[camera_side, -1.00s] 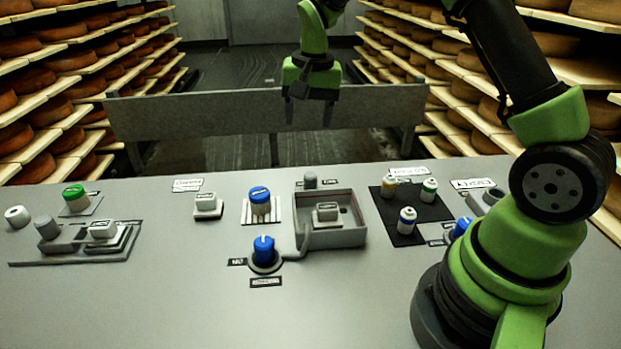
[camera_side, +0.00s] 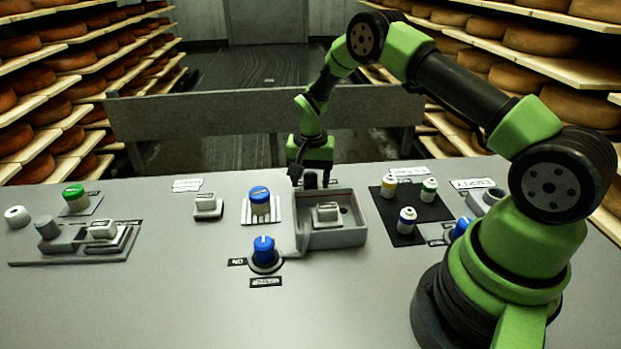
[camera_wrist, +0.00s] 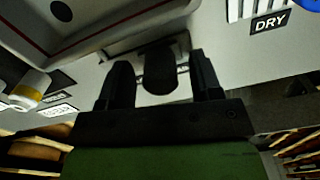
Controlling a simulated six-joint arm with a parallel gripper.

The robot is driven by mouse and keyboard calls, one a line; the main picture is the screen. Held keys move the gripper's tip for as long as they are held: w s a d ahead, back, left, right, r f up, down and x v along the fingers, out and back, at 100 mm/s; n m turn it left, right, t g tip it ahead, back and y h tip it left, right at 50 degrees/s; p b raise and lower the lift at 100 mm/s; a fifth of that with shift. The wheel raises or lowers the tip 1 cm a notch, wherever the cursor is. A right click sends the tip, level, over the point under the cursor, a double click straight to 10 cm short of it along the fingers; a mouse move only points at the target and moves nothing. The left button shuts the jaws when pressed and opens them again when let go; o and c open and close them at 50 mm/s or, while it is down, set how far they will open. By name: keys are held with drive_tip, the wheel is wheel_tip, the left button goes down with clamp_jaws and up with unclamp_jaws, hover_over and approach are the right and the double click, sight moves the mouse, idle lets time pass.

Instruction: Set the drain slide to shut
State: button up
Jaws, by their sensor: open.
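In the side view my gripper (camera_side: 310,180) is down over that spot and mostly covers the knob. In the wrist view the dark knob (camera_wrist: 158,72) stands between the two open fingers of my gripper (camera_wrist: 162,80), with a gap on either side. Whether a finger touches it I cannot tell. Two small labels (camera_wrist: 57,112) lie to the left of the knob in the wrist view; I cannot read them surely.
A white block (camera_side: 327,211) sits in the basin. Blue knobs (camera_side: 264,250) stand to its left. Several small bottles (camera_side: 407,220) stand on a black mat (camera_side: 437,208) to the right. A green-topped knob (camera_side: 75,196) is far left. The front of the table is clear.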

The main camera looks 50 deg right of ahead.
drive_tip(key=shift+f, duration=0.2)
drive_tip(key=shift+c, duration=0.4)
clamp_jaws()
drive_tip(key=shift+s+d, duration=1.6)
drive_tip(key=shift+d, duration=0.05)
drive_tip(key=shift+o, duration=0.4)
unclamp_jaws()
wheel_tip(320, 180, up, 10)
